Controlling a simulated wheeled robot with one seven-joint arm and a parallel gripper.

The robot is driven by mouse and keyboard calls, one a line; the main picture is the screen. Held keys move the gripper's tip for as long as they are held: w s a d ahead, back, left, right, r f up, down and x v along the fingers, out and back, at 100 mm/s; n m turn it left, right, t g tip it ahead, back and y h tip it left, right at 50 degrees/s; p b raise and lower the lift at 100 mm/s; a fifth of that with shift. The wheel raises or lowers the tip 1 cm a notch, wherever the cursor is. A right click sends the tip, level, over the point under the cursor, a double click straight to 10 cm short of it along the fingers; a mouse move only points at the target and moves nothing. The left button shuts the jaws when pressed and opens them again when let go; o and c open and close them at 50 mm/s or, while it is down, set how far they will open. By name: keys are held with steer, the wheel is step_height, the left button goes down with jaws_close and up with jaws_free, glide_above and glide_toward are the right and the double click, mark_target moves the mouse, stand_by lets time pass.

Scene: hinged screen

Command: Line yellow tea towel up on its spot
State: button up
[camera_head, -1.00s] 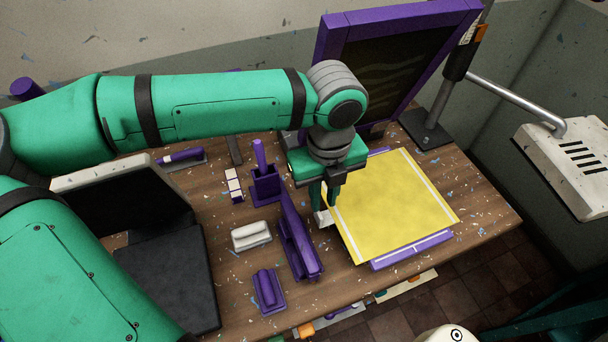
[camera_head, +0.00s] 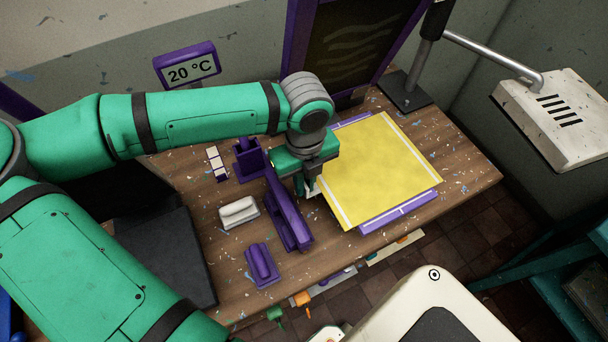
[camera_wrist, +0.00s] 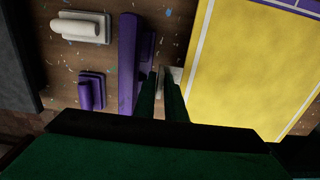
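The yellow tea towel (camera_head: 370,165) lies flat, with white stripes along two opposite edges. It rests over a purple board (camera_head: 398,212), which shows as strips past the towel's far and near edges. The towel also fills the right of the wrist view (camera_wrist: 255,70). My gripper (camera_head: 309,190) points down at the towel's left edge. In the wrist view its two fingers (camera_wrist: 163,78) stand close together with a narrow gap, beside a small pale block (camera_wrist: 175,74) at the towel's edge. Whether they grip the block is unclear.
A long purple tool (camera_head: 288,215) stands just left of my gripper. A white-handled block (camera_head: 238,212) and a purple one (camera_head: 262,266) lie farther left. The raised purple-framed screen (camera_head: 350,50) stands behind the towel. A lamp (camera_head: 555,120) overhangs the right side.

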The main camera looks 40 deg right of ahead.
steer(key=shift+w+r, duration=0.1)
steer(key=shift+r, duration=0.15)
jaws_close()
steer(key=shift+r, duration=0.55)
steer(key=shift+r, duration=2.4)
steer(key=shift+a, duration=0.15)
